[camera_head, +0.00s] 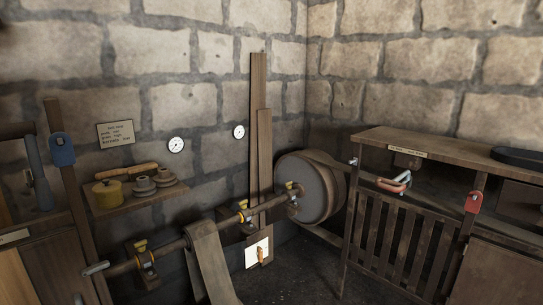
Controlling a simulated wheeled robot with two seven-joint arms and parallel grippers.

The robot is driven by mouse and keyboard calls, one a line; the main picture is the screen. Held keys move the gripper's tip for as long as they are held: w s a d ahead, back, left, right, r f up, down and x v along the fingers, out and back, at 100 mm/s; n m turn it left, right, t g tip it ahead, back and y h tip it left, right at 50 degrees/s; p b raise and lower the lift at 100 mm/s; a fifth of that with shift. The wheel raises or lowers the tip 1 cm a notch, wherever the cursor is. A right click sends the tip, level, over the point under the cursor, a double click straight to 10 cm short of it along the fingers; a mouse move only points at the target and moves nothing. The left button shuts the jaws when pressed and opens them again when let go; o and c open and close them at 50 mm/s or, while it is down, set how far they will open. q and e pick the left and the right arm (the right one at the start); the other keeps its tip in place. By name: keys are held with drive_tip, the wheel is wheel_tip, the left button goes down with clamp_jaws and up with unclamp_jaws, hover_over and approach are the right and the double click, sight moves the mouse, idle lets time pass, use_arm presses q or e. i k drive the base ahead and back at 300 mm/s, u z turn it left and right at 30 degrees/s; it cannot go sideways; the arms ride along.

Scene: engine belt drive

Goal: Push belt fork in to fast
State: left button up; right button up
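A line shaft (170,248) runs from the lower left up to a large grey round pulley (301,187) near the wall corner. A wide brown belt (212,262) hangs over the shaft. A handle with a red grip (395,183) sticks out at the front of the wooden frame on the right; it may belong to the belt fork, but I cannot tell. A small pale plate with a brown lever (258,252) stands below the shaft. The fork's position, fast or loose, cannot be read. Neither of my grippers is in view.
A wall shelf (135,204) at left holds a yellow pot (107,193) and small grey parts. Blue (61,149) and red (474,202) tags hang on posts. Two gauges (176,145) are on the stone wall. The wooden bench (455,150) fills the right; dark floor (310,275) lies between.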

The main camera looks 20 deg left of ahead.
sight(389, 186)
drive_tip(key=z, duration=1.2)
drive_tip(key=i, duration=1.45)
drive_tip(key=u, duration=2.05)
